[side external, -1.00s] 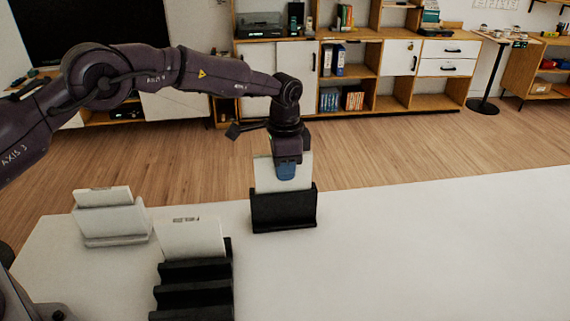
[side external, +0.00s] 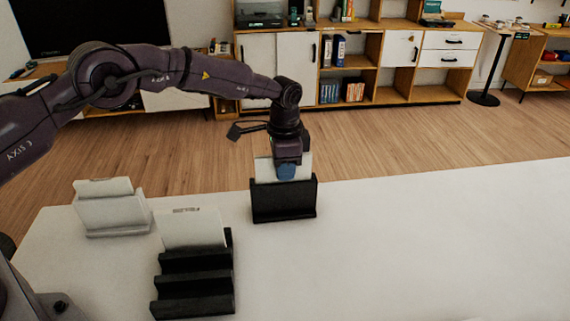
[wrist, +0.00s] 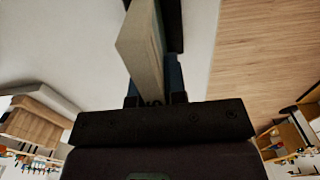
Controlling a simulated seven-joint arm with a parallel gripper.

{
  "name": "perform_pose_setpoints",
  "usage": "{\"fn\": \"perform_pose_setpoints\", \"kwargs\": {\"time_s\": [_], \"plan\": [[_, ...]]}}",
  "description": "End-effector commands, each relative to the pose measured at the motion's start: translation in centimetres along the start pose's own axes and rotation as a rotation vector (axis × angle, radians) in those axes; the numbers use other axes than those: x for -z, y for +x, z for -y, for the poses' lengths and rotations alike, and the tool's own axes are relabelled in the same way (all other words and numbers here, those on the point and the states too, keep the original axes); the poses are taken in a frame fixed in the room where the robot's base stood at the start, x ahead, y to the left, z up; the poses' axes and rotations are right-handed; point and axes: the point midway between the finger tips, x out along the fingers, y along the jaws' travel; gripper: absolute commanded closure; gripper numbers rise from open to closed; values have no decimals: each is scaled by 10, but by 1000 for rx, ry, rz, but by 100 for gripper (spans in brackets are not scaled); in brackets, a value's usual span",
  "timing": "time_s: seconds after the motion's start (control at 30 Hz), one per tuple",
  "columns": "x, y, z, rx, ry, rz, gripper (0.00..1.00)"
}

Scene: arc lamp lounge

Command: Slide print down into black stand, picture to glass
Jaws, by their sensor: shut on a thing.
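The black stand (side external: 284,201) stands upright on the white table near its far edge. A pale print (side external: 265,169) is partly down inside the stand, its top part showing above the black front. My gripper (side external: 286,172) is shut on the print's top edge, just above the stand. The wrist view shows the print (wrist: 142,50) edge-on, running away from my gripper (wrist: 152,97) toward the dark stand (wrist: 170,22). The print's lower part is hidden, and I cannot tell which way its picture faces.
A white stand (side external: 112,216) holding a pale panel is at the left. A black slotted rack (side external: 195,282) with another pale print (side external: 190,229) in its rear slot is at the front. The table (side external: 430,240) is clear on the right.

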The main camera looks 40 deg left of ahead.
Motion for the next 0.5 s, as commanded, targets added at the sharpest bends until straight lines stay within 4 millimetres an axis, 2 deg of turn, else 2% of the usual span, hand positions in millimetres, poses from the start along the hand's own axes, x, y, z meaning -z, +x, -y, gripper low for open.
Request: {"fn": "perform_pose_setpoints", "kwargs": {"time_s": [0.37,0.4,0.5], "plan": [[0,10,0,0,0,-1,100],[0,10,0,1,0,-1,85],[0,10,0,0,0,0,62]]}}
